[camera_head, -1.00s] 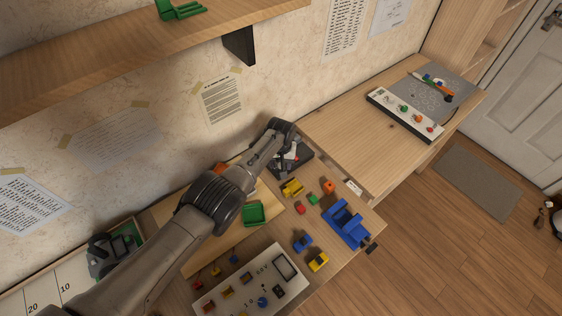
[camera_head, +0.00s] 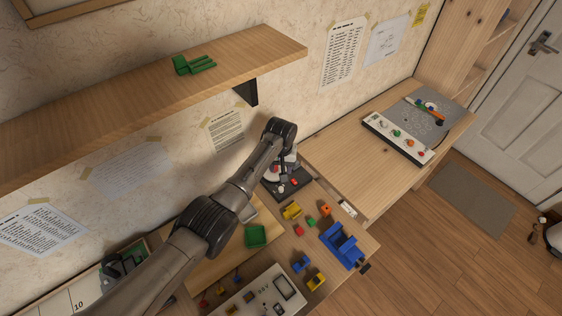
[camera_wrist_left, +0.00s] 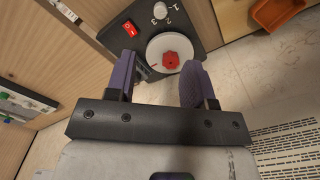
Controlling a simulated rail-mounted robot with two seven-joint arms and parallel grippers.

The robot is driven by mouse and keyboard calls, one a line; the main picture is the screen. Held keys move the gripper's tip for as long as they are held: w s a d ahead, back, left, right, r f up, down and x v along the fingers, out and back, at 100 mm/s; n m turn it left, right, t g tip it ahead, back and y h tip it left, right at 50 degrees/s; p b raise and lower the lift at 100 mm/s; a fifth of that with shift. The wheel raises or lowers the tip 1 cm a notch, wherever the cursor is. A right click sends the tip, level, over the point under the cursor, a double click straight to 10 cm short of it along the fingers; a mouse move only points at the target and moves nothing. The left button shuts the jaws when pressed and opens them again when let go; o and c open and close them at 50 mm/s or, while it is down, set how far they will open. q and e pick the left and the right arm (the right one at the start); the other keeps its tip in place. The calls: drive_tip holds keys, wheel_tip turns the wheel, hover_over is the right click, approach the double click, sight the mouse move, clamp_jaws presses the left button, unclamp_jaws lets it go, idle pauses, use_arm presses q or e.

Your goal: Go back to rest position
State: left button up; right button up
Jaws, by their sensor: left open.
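My left arm reaches in from the left in the head view, and its wrist bends down over a black device (camera_head: 290,187) on the near desk. My left gripper (camera_wrist_left: 160,82) is open, with its two purple-grey fingers apart and nothing between them. In the left wrist view the black device (camera_wrist_left: 205,30) lies beyond the fingers. The fingers appear clear of the knob. My right gripper is not in view.
Small coloured toy blocks, a green tray (camera_head: 256,236) and a blue toy (camera_head: 342,246) lie on the near desk. A wooden shelf (camera_head: 130,105) with a green item (camera_head: 194,65) overhangs the left side. A second desk (camera_head: 350,160) has bare room at its near side.

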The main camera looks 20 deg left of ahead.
use_arm(q)
drive_tip(key=shift+r, duration=0.4)
drive_tip(key=shift+s+f, duration=0.1)
drive_tip(key=shift+f, duration=0.05)
